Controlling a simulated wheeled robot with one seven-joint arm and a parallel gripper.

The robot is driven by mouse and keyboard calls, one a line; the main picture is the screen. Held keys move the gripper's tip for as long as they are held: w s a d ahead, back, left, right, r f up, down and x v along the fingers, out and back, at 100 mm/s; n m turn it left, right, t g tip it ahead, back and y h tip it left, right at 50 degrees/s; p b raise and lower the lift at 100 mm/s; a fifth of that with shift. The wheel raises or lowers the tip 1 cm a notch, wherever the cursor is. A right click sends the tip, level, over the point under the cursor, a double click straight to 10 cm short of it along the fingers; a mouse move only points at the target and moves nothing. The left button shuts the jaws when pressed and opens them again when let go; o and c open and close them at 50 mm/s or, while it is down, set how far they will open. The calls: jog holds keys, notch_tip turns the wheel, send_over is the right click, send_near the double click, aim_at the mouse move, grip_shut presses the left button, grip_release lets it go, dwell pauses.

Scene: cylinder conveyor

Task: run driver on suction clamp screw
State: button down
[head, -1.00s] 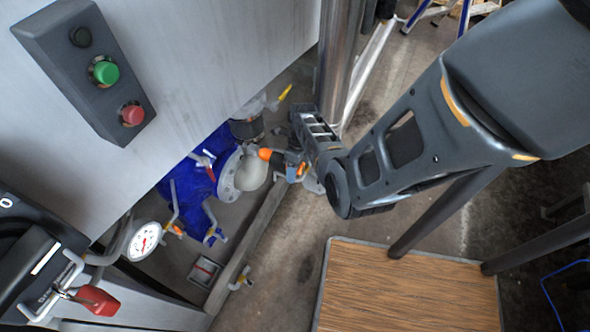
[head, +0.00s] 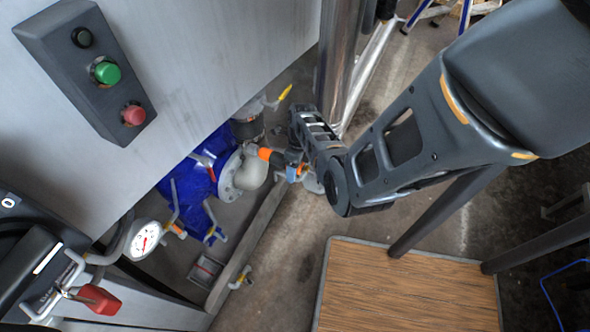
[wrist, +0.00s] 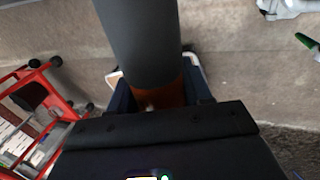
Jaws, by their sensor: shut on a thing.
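My gripper (head: 291,170) is low beside the blue pump (head: 187,185) in the head view. It is shut on a driver with a dark body and an orange part (head: 265,154). In the wrist view the driver's thick dark body (wrist: 140,42) runs up from between the dark blue fingers, with an orange-brown section near my gripper (wrist: 160,98). The driver's orange end is close to the pale rounded pipe piece (head: 251,172) at the pump's flange. I cannot tell whether they touch. The suction clamp and its screw cannot be made out clearly.
A grey panel with a green button (head: 107,73) and a red button (head: 133,115) is at upper left. A pressure gauge (head: 146,238) and a red padlock (head: 98,299) are at lower left. A steel post (head: 338,60) stands behind my gripper. A wooden-topped platform (head: 405,285) is at the bottom.

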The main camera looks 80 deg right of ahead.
jog(key=shift+w+d+r, duration=0.1)
jog(key=shift+w+d, duration=0.05)
jog(key=shift+w, duration=0.4)
jog(key=shift+w+d, duration=0.15)
jog(key=shift+w, duration=0.35)
dwell(1.4)
jog(key=shift+s, duration=0.25)
jog(key=shift+s+a+p, duration=0.25)
jog(key=shift+s+p, duration=0.25)
jog(key=shift+s, duration=0.4)
jog(key=shift+s+a+p, duration=0.25)
jog(key=shift+s+p, duration=0.25)
jog(key=shift+s, duration=0.35)
